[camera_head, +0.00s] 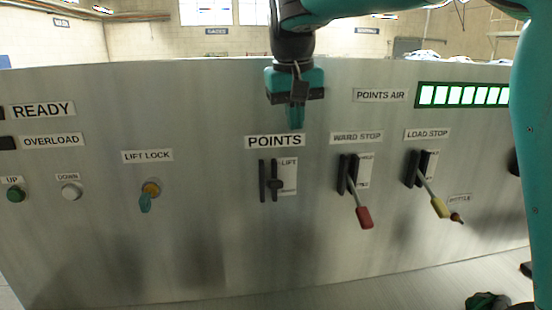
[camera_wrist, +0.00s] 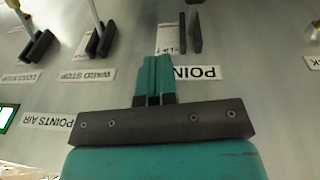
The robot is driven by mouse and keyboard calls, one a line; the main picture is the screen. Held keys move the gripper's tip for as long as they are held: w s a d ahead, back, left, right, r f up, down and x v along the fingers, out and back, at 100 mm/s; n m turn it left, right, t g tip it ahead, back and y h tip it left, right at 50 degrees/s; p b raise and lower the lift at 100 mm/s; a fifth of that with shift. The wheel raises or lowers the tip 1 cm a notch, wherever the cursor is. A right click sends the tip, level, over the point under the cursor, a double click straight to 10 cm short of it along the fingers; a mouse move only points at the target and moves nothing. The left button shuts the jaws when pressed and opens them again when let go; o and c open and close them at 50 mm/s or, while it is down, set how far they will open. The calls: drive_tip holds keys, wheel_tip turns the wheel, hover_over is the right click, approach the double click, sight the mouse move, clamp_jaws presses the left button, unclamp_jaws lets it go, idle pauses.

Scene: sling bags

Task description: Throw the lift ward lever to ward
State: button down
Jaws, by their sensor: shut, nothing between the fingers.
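Whether the handle sits up or down is hard to tell. In the wrist view, turned upside down, its dark bars (camera_wrist: 193,32) show at the top. My gripper (camera_head: 296,122) hangs in front of the panel, above the POINTS label and the lever, apart from it. In the wrist view its teal fingers (camera_wrist: 155,72) are together and empty, left of the lever bars.
Right of the lever are the WARD STOP lever with a red grip (camera_head: 364,217) and the LOAD STOP lever with a yellow grip (camera_head: 440,207). Left is a LIFT LOCK key (camera_head: 146,198). Bare panel (camera_head: 215,200) lies between key and POINTS lever.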

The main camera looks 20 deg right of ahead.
wheel_tip(320, 180, up, 5)
drive_tip(key=y, duration=0.1)
hover_over(271, 182)
drive_tip(key=w+d, duration=0.2)
drive_tip(key=w, duration=0.1)
drive_tip(key=shift+s+m, duration=0.15)
drive_tip(key=shift+m, duration=0.15)
wheel_tip(271, 182, down, 12)
drive_tip(key=b, duration=1)
drive_tip(key=shift+f+b, duration=0.1)
drive_tip(key=shift+b, duration=0.25)
drive_tip(key=shift+s+f, duration=0.3)
drive_tip(key=shift+f, duration=0.35)
drive_tip(key=shift+a, duration=0.1)
